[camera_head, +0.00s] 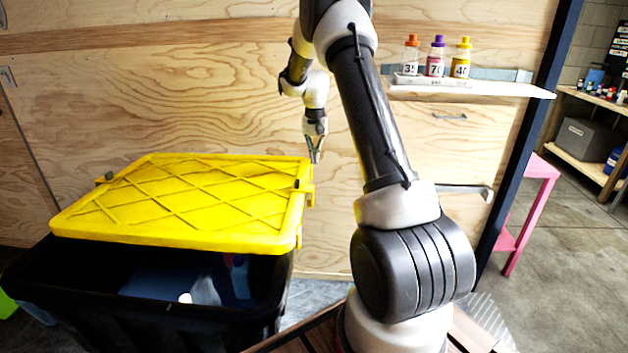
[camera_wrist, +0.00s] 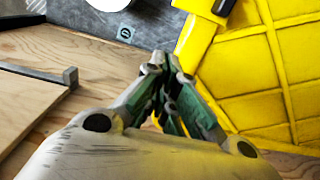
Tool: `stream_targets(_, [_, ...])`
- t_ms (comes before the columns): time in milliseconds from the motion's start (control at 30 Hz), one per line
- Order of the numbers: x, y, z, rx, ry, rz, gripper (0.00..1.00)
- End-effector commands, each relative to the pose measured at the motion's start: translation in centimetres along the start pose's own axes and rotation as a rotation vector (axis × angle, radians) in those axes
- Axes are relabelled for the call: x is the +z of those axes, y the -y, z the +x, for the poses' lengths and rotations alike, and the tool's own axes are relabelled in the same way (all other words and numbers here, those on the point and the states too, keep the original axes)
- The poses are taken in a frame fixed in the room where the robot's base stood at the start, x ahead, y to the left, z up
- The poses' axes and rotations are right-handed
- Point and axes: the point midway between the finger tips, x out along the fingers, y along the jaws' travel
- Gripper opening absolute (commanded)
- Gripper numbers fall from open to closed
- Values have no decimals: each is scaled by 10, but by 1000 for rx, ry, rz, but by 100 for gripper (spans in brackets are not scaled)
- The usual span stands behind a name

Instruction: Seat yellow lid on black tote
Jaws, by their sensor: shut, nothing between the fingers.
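The yellow lid (camera_head: 190,200) lies over the black tote (camera_head: 150,300) at the left of the head view. Its near edge is raised, with an open gap above the tote's front rim, so it sits tilted. Dark contents and a small white item show through the gap. The lid's right edge has a clip-like part. My gripper (camera_head: 315,155) is shut and empty, beside the lid's far right corner, close to the plywood wall. In the wrist view my gripper (camera_wrist: 165,75) has its fingertips together, left of the lid (camera_wrist: 270,70). I cannot tell whether they touch the lid.
A plywood wall (camera_head: 220,100) stands behind the tote. A white shelf (camera_head: 475,88) at the right holds three capped bottles (camera_head: 436,60). A pink stand (camera_head: 530,200) and a wooden rack (camera_head: 590,140) are farther right. My arm fills the middle.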

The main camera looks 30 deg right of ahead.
Motion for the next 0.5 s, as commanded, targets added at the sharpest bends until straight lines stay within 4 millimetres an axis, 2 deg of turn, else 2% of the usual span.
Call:
stream_targets(167, [0,0,23,2,4,2,0])
stream_targets(500, [0,0,94,2,4,1,0])
